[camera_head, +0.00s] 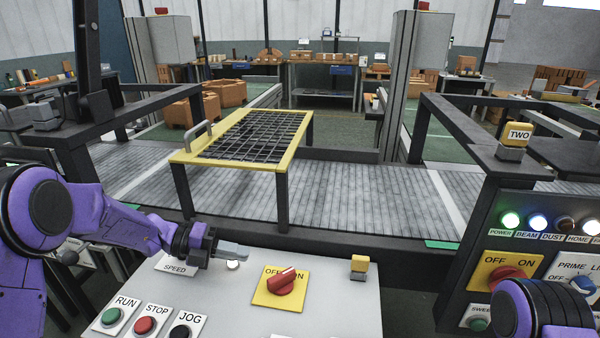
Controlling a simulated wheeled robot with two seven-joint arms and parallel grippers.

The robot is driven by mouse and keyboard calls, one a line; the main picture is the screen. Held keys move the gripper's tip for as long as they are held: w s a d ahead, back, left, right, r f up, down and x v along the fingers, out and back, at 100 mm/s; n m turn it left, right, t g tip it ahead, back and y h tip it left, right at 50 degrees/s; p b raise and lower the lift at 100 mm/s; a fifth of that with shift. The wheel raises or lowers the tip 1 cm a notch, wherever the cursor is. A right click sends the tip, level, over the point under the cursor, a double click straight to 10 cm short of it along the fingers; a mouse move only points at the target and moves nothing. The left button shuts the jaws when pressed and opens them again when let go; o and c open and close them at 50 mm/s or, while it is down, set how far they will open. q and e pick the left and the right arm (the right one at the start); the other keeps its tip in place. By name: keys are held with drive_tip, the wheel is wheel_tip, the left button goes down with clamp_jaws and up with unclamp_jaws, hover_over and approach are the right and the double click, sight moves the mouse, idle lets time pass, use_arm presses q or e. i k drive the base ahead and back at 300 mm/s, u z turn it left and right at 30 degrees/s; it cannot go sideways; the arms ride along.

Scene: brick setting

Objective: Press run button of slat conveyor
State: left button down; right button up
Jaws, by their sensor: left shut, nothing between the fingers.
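The green RUN button (111,317) is on the sloped control panel (335,300) at the lower left, beside the red STOP button (145,325) and the black JOG button (180,332). The slat conveyor (370,200) runs across behind the panel. My left gripper (243,251) is shut and empty. It appears above the panel's upper part, right of the SPEED label, up and to the right of the RUN button and apart from it. My right arm shows at the lower right, but its gripper fingers cannot be made out.
A red OFF/ON knob (282,281) on a yellow plate and a small yellow-topped block (359,265) are on the panel. A second panel with lit lamps (510,221) stands at right. A yellow-framed grate table (245,137) stands over the conveyor.

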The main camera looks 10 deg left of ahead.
sight(111, 315)
drive_tip(key=k, duration=1)
